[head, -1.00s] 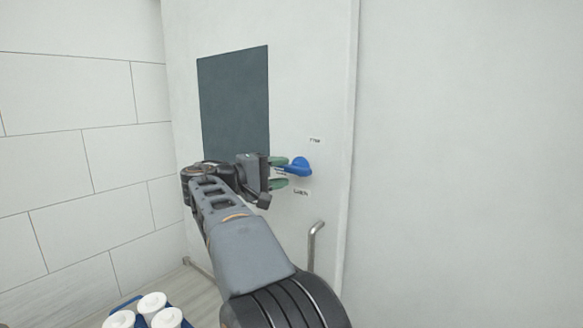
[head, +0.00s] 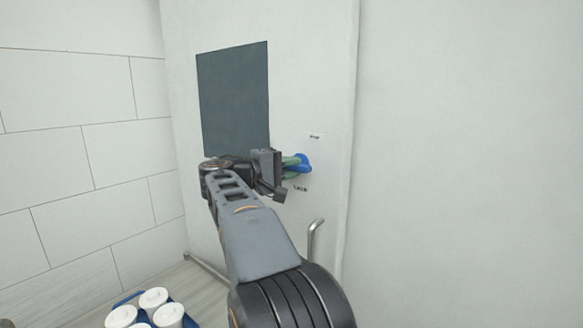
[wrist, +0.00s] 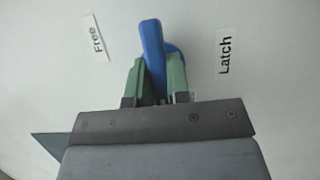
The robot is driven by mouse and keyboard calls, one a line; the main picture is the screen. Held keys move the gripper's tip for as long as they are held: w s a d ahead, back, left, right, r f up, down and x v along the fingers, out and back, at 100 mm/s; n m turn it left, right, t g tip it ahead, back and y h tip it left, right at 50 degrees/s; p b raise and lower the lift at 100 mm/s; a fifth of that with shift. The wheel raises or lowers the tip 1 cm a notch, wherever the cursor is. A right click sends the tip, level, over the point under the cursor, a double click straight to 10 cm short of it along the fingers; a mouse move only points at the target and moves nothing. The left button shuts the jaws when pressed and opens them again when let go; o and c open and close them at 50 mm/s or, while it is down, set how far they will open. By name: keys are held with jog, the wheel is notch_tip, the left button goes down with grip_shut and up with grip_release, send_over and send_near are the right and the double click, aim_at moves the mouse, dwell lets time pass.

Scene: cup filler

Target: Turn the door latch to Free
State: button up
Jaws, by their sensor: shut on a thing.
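The blue door latch (head: 304,162) is on the white door, between a small upper label (head: 315,136) and a lower label (head: 300,188). In the wrist view the latch lever (wrist: 153,48) stands between the green fingers of my gripper (wrist: 160,75), which is shut on it. The wrist view shows the "Free" label (wrist: 98,39) on the left and the "Latch" label (wrist: 224,55) on the right. The lever's top leans slightly to the left there. In the head view my gripper (head: 292,167) partly hides the latch.
The door (head: 300,80) has a dark panel (head: 233,98) left of the latch and a metal handle (head: 312,238) below it. A blue tray with several white lidded cups (head: 153,298) stands at the lower left. The wall at right is bare.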

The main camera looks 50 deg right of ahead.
grip_shut()
jog(key=shift+f+b, duration=0.1)
jog(key=shift+b, duration=0.2)
jog(key=m+y+b, duration=0.1)
jog(key=m+b, duration=0.1)
jog(key=m, duration=0.1)
jog(key=shift+f+t, duration=0.1)
jog(key=shift+t, duration=0.3)
jog(key=m+t+y+b, duration=0.1)
jog(key=m, duration=0.1)
jog(key=m+b, duration=0.2)
jog(key=shift+t+y, duration=0.4)
jog(key=m+t+b, duration=0.2)
jog(key=m, duration=0.1)
jog(key=shift+y, duration=0.3)
jog(key=shift+m+t+b, duration=1)
jog(key=shift+m+b, duration=0.2)
jog(key=shift+m, duration=0.5)
jog(key=shift+r, duration=0.2)
